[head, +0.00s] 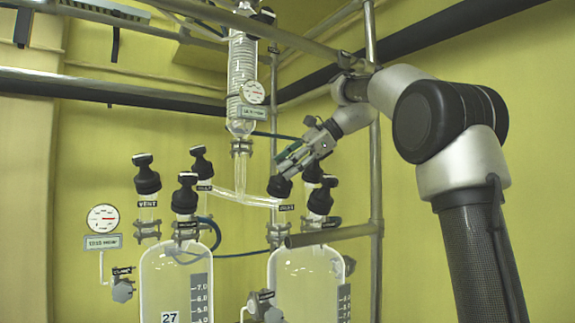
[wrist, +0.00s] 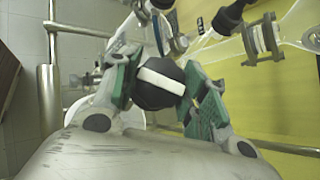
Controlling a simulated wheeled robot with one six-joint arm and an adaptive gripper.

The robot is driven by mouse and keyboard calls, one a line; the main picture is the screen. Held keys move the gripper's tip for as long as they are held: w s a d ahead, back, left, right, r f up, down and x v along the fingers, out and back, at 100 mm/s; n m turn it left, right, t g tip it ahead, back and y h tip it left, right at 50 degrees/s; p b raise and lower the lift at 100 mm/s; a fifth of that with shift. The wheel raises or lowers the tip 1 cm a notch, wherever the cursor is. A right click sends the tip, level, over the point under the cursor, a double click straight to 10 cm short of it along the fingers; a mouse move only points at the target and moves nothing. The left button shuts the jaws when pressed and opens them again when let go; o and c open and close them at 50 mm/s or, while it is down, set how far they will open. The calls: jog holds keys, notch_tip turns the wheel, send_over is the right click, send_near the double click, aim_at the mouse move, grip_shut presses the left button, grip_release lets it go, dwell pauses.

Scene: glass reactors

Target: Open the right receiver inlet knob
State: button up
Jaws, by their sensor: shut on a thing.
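The right receiver (head: 308,283) is a clear glass vessel at the lower middle of the head view, with several black knobs above it. My gripper (head: 287,168) reaches in from the right and is shut on the front left one of these, a black knob (head: 279,187). In the wrist view, the knob (wrist: 152,95) has a white bar across its top and sits between the green pads of my gripper (wrist: 163,88). The label (head: 286,207) beside the knob is too small to read surely. My fingers hide part of the knob's sides.
A glass condenser (head: 242,75) hangs above. A metal post (head: 376,170) and a horizontal bar (head: 328,236) are near my arm.

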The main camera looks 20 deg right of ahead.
jog(key=n+g, duration=0.2)
jog(key=n, duration=0.1)
jog(key=n+g+h, duration=0.1)
jog(key=n+g, duration=0.1)
jog(key=n, duration=0.1)
jog(key=shift+w+n+h, duration=0.1)
jog(key=shift+n+h, duration=0.2)
dwell(0.5)
jog(key=o, duration=1.1)
jog(key=shift+c, duration=0.2)
